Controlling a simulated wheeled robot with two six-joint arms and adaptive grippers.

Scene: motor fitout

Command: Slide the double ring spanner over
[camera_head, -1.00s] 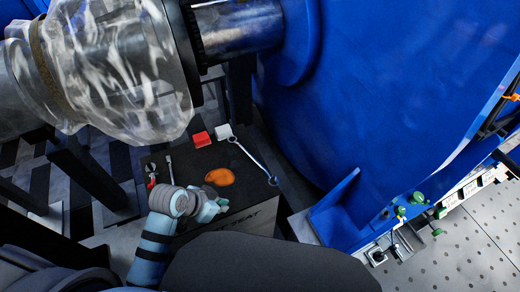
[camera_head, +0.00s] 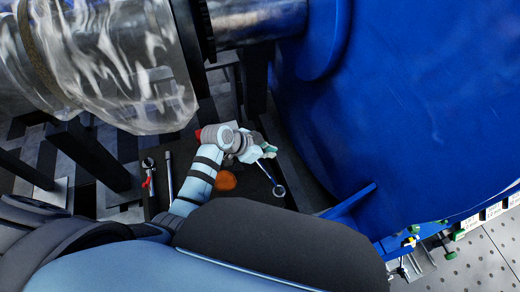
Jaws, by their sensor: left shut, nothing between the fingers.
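The double ring spanner (camera_head: 268,175) lies on the dark top of a box (camera_head: 200,150), toward its right side. Its near ring and part of its shank show; its far end is hidden behind my left gripper (camera_head: 266,151). The left gripper is shut and empty, over or beside the far part of the spanner; I cannot tell whether it touches it. My left arm reaches across the box top from the lower left. My right gripper is not in view.
An orange-brown disc or patch (camera_head: 226,181), a slim metal tool (camera_head: 169,174) and a red-handled tool (camera_head: 148,178) lie on the box top. A red block (camera_head: 198,134) is mostly hidden by my arm. A large blue housing (camera_head: 400,110) rises at right.

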